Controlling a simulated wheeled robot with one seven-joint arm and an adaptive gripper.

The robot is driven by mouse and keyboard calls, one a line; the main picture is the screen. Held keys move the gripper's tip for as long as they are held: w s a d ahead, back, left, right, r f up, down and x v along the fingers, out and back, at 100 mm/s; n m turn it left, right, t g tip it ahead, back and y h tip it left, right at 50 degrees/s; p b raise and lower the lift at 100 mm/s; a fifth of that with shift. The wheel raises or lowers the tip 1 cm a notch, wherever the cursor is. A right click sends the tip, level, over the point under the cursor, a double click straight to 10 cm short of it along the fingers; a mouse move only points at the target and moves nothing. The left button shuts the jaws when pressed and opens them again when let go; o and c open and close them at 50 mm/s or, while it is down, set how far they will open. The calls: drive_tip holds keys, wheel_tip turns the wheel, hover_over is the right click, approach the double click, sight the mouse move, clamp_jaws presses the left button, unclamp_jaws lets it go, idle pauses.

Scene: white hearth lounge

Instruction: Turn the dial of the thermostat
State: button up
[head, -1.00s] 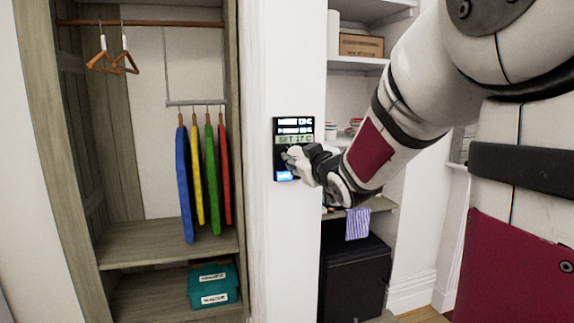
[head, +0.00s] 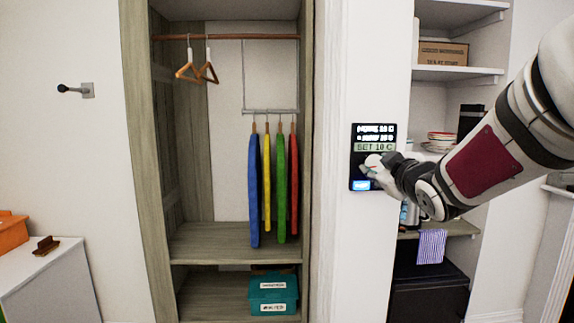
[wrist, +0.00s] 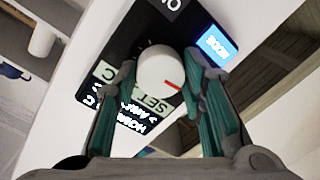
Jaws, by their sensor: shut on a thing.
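The thermostat (head: 374,132) is a black panel on the white wall edge, right of the wardrobe in the head view. Its display lines are lit, and a set line seems to read SET 10 C. A small blue lit key (head: 361,185) sits at its lower left. In the wrist view the dial (wrist: 157,68) is a round white knob with a red mark that points to the lower right. My gripper (head: 378,167) is at the panel, its two fingers on opposite sides of the dial and shut on it. In the head view my gripper mostly hides the dial.
Left of the panel stands an open wardrobe (head: 140,150) with several coloured garments and a teal box (head: 273,293). Right of it are shelves with a cardboard box (head: 443,53), dishes and a striped cloth (head: 432,246). A wall hook (head: 77,90) is at far left.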

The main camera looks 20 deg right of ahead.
drive_tip(key=o, duration=1.1)
drive_tip(key=shift+o, duration=0.2)
drive_tip(key=shift+s, duration=0.1)
drive_tip(key=v, duration=1.1)
drive_tip(key=shift+s, duration=0.4)
drive_tip(key=shift+a+f, duration=0.15)
drive_tip(key=shift+a, duration=0.05)
